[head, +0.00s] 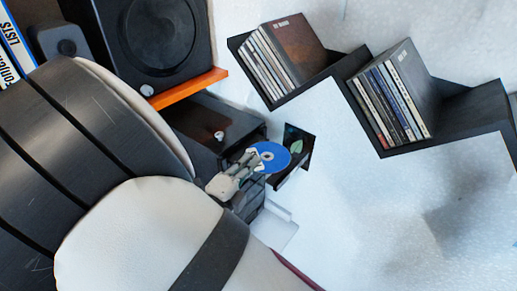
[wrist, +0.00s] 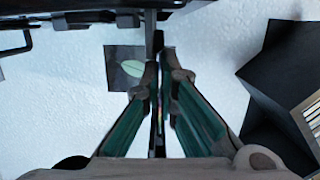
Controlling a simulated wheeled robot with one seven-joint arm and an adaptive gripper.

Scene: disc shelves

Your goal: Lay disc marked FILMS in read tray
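A blue disc (head: 270,157) with a pale centre is at the tips of my gripper (head: 245,165) in the head view. Its marking is too small to read. In the wrist view my gripper (wrist: 160,72) has its fingers close together on a thin edge-on strip, which appears to be the disc. The disc is in front of a black player unit (head: 205,122). A dark part shows just below and right of the disc; I cannot tell whether it is the read tray or whether the disc touches it.
A dark square with a pale green leaf (head: 298,140) is beside the disc; it also shows in the wrist view (wrist: 118,78). A zigzag black shelf (head: 470,112) holds two groups of cases at right. A speaker (head: 160,40) stands on an orange board (head: 190,88).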

